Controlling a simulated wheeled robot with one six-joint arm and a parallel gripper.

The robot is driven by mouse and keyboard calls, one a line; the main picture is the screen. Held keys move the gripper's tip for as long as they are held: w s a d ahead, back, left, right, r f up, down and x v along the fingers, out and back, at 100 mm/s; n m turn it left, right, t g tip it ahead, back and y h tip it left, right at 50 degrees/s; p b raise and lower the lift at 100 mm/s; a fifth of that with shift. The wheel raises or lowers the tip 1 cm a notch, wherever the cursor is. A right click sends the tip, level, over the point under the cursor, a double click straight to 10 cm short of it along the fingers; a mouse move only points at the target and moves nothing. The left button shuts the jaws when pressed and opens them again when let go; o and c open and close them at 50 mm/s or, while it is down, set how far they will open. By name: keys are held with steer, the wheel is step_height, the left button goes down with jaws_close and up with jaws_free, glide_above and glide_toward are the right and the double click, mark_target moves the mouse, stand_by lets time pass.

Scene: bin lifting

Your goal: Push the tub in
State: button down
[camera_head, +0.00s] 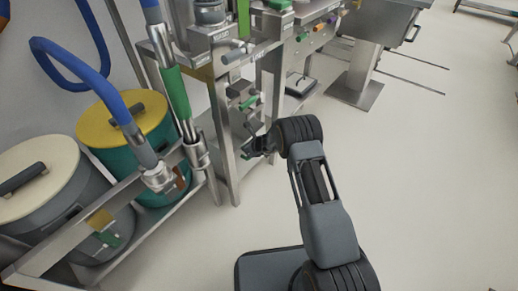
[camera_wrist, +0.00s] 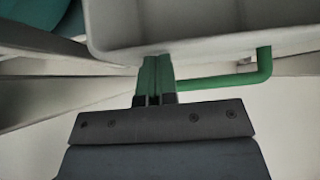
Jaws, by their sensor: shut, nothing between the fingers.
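The tub is likely the pale grey, box-like thing (camera_wrist: 215,42) across the top of the wrist view, seen from close up. A green bar (camera_wrist: 262,70) bends down from beneath its right part and runs back toward the fingers. My gripper (camera_wrist: 156,62) has its green-looking fingers together, tips at the lower edge of the pale wall. I cannot tell if they touch it. In the head view my gripper (camera_head: 257,150) is beside a steel frame, mostly dark and small; I cannot clearly pick out the tub there.
A steel frame (camera_head: 222,140) stands just left of my gripper. Two drums, one yellow-lidded (camera_head: 120,118) and one cream-lidded (camera_head: 45,178), stand behind a low rail with blue hoses above. A steel bench (camera_head: 380,22) is at the back. The floor (camera_head: 430,170) at right is clear.

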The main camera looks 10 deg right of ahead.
steer(key=s+d+f+p+v, duration=0.1)
steer(key=f+p+v, duration=0.15)
steer(key=v, duration=1.05)
steer(key=s+a+r+n+g+p, duration=0.1)
steer(key=s+r+n+p, duration=0.4)
steer(key=r, duration=0.7)
steer(key=s+a+r+n+g+p, duration=0.15)
steer(key=r+n+p, duration=0.35)
steer(key=r, duration=0.7)
steer(key=s+r+n+p, duration=0.4)
steer(key=r+p, duration=0.3)
steer(key=r, duration=0.5)
steer(key=s+d+r+n+h+p, duration=0.3)
steer(key=s+r+n+p, duration=0.3)
steer(key=r, duration=0.5)
steer(key=s+d+r+n+h+p, duration=0.4)
steer(key=s+r+n+p, duration=0.3)
steer(key=s+r+p, duration=0.3)
step_height(320, 180, up, 2)
steer(key=s, duration=0.3)
steer(key=shift+d+r, duration=0.15)
steer(key=shift+d, duration=0.25)
steer(key=shift+g, duration=0.25)
